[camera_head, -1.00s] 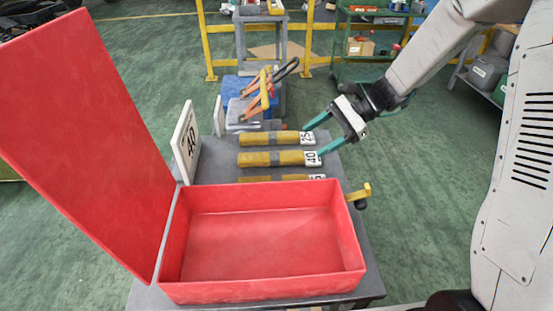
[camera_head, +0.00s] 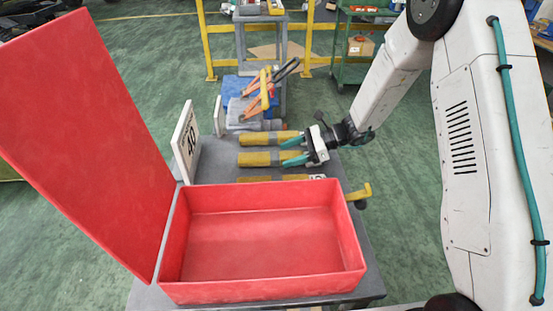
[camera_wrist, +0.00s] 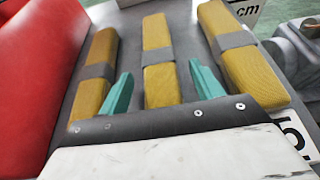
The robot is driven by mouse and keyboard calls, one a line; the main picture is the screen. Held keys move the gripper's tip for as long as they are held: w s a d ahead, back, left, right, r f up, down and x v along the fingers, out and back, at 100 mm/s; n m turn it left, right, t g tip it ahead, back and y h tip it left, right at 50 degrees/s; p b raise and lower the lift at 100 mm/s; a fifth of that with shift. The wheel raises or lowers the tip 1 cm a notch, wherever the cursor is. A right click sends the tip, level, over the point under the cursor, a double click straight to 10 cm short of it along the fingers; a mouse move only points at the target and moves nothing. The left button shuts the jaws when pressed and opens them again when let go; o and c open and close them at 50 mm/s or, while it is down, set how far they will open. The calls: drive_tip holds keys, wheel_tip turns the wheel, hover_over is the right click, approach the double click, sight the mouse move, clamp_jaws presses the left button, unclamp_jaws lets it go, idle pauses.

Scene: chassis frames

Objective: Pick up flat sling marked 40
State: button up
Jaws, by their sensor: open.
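Three yellow flat slings with grey bands lie side by side on the grey table. The middle one (camera_head: 258,159), marked 40 in the earlier head view, now has its label hidden by my gripper (camera_head: 288,151). In the wrist view the middle sling (camera_wrist: 158,45) runs between the two teal fingers of my open gripper (camera_wrist: 160,71), one finger on each side. I cannot tell whether the fingers touch it or how high they are above the table. A white sign with 40 (camera_head: 186,142) stands upright at the table's left.
The far sling (camera_head: 256,138) and near sling (camera_head: 258,179) lie close on either side. An open red box (camera_head: 265,290) with its lid raised stands in front. Pliers-like orange-handled tools (camera_head: 258,97) lie behind. A yellow hook (camera_head: 360,193) sticks out at the table's right edge.

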drive_tip(key=shift+a+f, duration=0.2)
drive_tip(key=shift+a, duration=0.3)
drive_tip(key=c, duration=1.3)
drive_tip(key=shift+r, duration=0.1)
